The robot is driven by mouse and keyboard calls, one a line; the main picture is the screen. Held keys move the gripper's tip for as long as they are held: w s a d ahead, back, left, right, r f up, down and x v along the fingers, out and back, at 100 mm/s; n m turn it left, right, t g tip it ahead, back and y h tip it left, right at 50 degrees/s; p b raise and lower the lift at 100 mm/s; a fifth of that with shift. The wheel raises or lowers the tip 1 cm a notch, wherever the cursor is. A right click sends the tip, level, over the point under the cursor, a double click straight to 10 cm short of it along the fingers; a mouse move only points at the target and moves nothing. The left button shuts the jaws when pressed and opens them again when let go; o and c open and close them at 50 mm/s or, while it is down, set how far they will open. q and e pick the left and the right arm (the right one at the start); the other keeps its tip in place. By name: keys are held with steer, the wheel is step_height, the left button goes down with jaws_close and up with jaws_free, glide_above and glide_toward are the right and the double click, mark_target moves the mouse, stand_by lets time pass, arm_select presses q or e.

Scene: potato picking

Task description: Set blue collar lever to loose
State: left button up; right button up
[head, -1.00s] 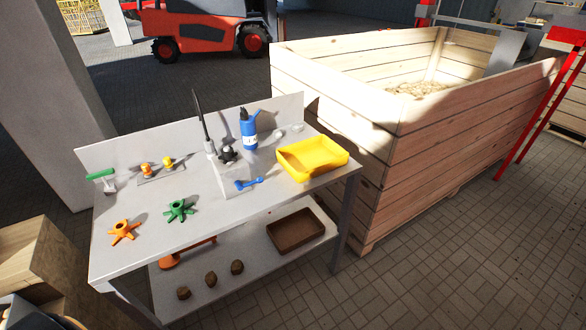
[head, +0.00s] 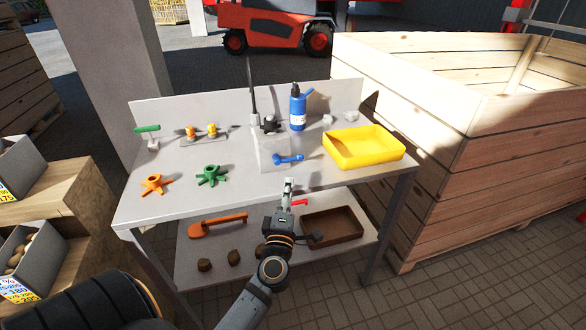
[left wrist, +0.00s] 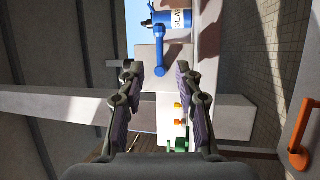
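The blue lever (head: 288,159) sits on the front of a grey block (head: 272,156) on the workbench (head: 185,196), its handle pointing right in the head view. In the left wrist view the blue lever (left wrist: 160,58) stands ahead of the fingers, pointing down the picture from a blue hub. My left gripper (head: 289,184) is just in front of the bench edge, below the lever and apart from it. In the left wrist view its fingers (left wrist: 162,95) are spread, with nothing held between them. My right gripper is not in view.
A blue bottle (head: 298,108) and black-knobbed part (head: 269,124) stand behind the lever. A yellow tray (head: 364,148) is to the right. Green (head: 211,176) and orange (head: 156,184) star-shaped parts lie left. A brown tray (head: 333,226) is on the lower shelf. A wooden crate (head: 440,150) stands right.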

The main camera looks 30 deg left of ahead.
arm_select(q)
steer(key=p+x, duration=0.1)
steer(key=x, duration=0.9)
steer(key=shift+w+a+r, duration=0.1)
steer(key=shift+w, duration=0.2)
steer(key=c, duration=0.7)
jaws_close()
